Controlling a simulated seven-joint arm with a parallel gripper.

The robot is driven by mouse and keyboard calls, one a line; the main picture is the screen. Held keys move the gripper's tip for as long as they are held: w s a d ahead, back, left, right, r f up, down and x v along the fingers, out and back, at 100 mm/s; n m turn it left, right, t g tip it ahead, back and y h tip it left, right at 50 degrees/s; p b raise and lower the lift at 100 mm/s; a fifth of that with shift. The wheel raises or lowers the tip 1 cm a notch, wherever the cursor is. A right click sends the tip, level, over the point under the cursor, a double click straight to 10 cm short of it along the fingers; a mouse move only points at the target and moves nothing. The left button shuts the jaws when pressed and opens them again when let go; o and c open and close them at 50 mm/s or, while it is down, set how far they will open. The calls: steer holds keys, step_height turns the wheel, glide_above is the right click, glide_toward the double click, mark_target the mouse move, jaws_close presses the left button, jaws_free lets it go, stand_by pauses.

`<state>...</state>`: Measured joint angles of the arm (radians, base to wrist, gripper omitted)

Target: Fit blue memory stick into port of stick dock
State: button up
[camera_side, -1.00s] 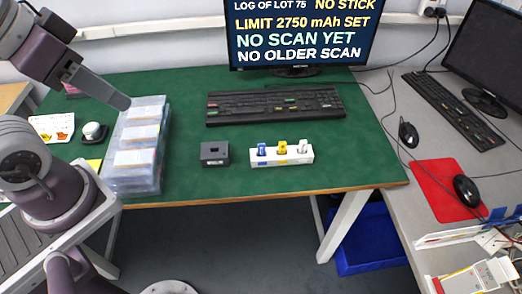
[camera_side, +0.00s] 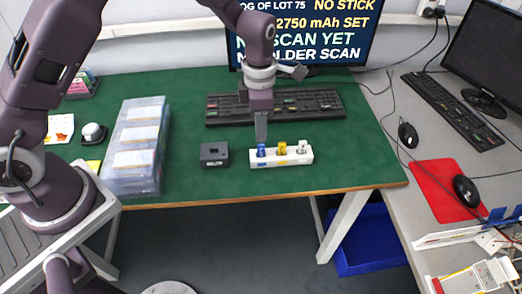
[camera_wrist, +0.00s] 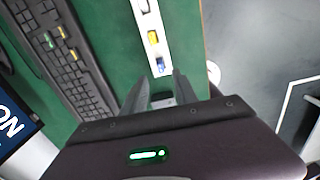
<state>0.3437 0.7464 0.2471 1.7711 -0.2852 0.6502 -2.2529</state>
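The blue memory stick (camera_side: 261,150) stands upright at the left end of a white holder (camera_side: 283,163). It also shows in the wrist view (camera_wrist: 160,66), just beyond my fingertips. The stick dock (camera_side: 214,154) is a dark grey block on the green mat, left of the holder; its port is too small to make out. My gripper (camera_side: 261,138) points down just above and behind the blue stick, seemingly apart from it. In the wrist view my gripper (camera_wrist: 160,84) shows two spread fingers with a gap and nothing held between them.
A yellow stick (camera_side: 282,148) and a white stick (camera_side: 302,147) stand in the same holder. A black keyboard (camera_side: 310,103) lies behind. The monitor (camera_side: 320,30) reads "NO STICK". Clear stacked trays (camera_side: 135,150) stand left of the dock. Mat between dock and holder is bare.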

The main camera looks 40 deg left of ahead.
mark_target(261, 145)
step_height(261, 145, down, 8)
steer(key=shift+d+r, duration=0.1)
jaws_close()
